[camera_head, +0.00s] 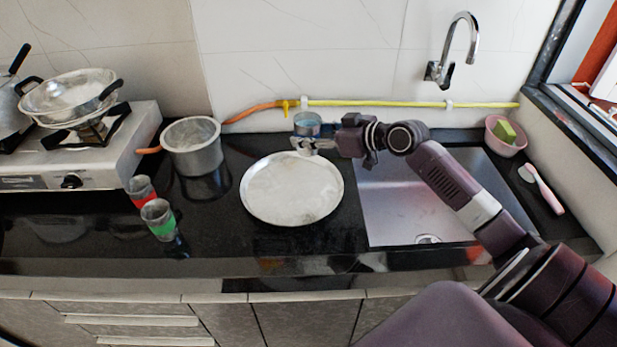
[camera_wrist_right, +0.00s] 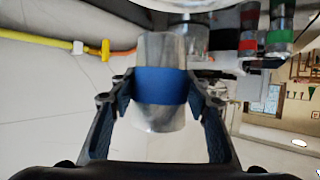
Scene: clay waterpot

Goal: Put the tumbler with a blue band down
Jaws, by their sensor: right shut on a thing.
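The tumbler with a blue band (camera_head: 307,125) is in my right gripper (camera_head: 306,144), by the far rim of the round steel plate (camera_head: 292,205) in the head view. In the right wrist view the steel tumbler (camera_wrist_right: 161,88) sits between the two fingers (camera_wrist_right: 160,100), which grip it at its blue band. The head view does not clearly show the height of its base above the counter. My left gripper is in neither view.
A red-banded tumbler (camera_head: 141,191) and a green-banded tumbler (camera_head: 158,217) stand left of the plate. A steel pot (camera_head: 192,147) is behind them, beside the stove (camera_head: 70,160). The sink (camera_head: 405,205) lies to the right. Bare black counter (camera_head: 215,235) shows around the plate.

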